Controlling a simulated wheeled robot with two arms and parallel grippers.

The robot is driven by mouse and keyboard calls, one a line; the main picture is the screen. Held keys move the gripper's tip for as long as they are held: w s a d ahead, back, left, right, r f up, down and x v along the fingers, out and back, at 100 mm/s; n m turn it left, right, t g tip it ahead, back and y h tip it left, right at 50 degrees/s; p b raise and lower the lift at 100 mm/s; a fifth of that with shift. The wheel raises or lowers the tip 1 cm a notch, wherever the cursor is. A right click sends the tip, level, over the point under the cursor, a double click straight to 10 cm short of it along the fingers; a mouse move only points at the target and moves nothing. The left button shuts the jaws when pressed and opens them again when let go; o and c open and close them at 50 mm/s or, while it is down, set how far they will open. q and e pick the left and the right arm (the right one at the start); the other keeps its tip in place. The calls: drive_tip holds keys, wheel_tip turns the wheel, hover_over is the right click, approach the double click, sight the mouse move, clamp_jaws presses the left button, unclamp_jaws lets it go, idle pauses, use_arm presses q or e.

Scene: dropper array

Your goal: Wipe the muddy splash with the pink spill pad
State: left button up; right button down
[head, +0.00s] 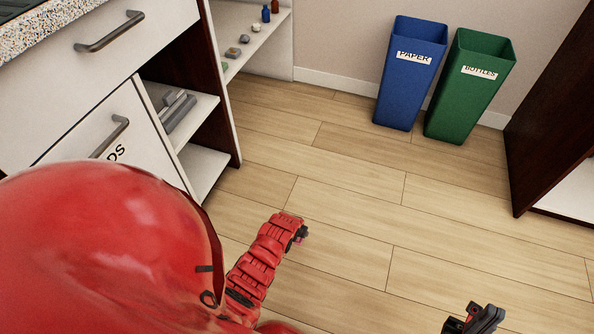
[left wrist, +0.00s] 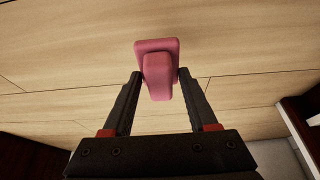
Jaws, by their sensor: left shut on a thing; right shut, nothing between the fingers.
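The pink spill pad (left wrist: 158,80) shows in the left wrist view, between the fingertips of my left gripper (left wrist: 157,78). My left gripper is shut on its raised grip, and the flat part lies beyond the fingertips. My right gripper (head: 474,318) is at the bottom right edge, shut and empty. I see no muddy splash in either view.
A blue PAPER bin (head: 408,85) and a green BOTTLES bin (head: 468,95) stand by the back wall. A white drawer unit (head: 120,65) and open shelves (head: 205,165) with small items are at left. A dark cabinet (head: 545,110) is at right. The floor (head: 345,190) between is clear.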

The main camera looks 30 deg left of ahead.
use_arm(q)
drive_tip(key=shift+r+p, duration=0.5)
drive_tip(key=shift+r, duration=0.55)
